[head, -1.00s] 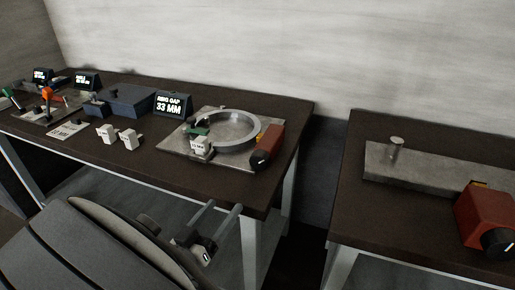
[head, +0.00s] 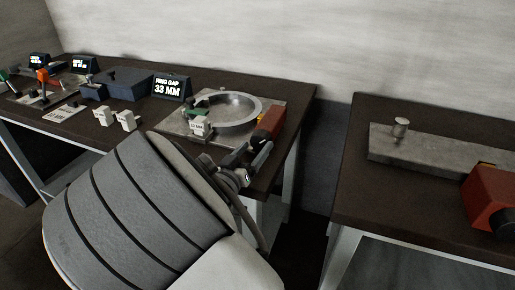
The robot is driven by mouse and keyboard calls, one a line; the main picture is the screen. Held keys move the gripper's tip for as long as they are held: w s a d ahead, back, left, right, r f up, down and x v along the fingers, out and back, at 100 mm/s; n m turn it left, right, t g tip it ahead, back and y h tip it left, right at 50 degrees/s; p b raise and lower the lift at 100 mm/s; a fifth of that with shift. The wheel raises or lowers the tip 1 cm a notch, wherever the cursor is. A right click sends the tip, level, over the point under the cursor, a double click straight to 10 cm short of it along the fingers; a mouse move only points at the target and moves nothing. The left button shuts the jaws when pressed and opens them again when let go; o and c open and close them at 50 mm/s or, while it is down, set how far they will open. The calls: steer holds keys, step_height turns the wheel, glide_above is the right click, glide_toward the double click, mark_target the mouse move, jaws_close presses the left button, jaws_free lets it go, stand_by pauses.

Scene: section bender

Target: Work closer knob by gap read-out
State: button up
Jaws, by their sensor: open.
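The dark read-out (head: 168,87) at the back of the left bench shows "RING GAP 33 MM". In front of it a grey metal ring (head: 233,111) lies on a plate (head: 178,126). The red closer block (head: 271,122) stands at the ring's right side, near the bench's right end. Its black knob faces the front and is partly hidden by my gripper. My gripper (head: 249,154) is open, with its two fingers just in front of the knob. I cannot tell whether they touch it. A small white label block (head: 200,128) and a green part sit at the ring's front left.
Two white blocks (head: 125,120) and a blue-grey box (head: 124,83) stand left of the plate. An orange-topped lever (head: 43,76) is at the far left. A gap separates this bench from the right bench (head: 350,190), which bears another red block (head: 489,194).

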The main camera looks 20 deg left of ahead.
steer(key=shift+w+d, duration=0.15)
steer(key=shift+w, duration=0.6)
steer(key=c, duration=1.1)
steer(key=shift+m, duration=0.3)
steer(key=m+b, duration=0.2)
steer(key=m, duration=0.3)
steer(key=shift+f, duration=0.1)
steer(key=shift+m+g+y+b, duration=0.4)
steer(key=shift+m+b, duration=0.85)
steer(key=shift+m, duration=0.95)
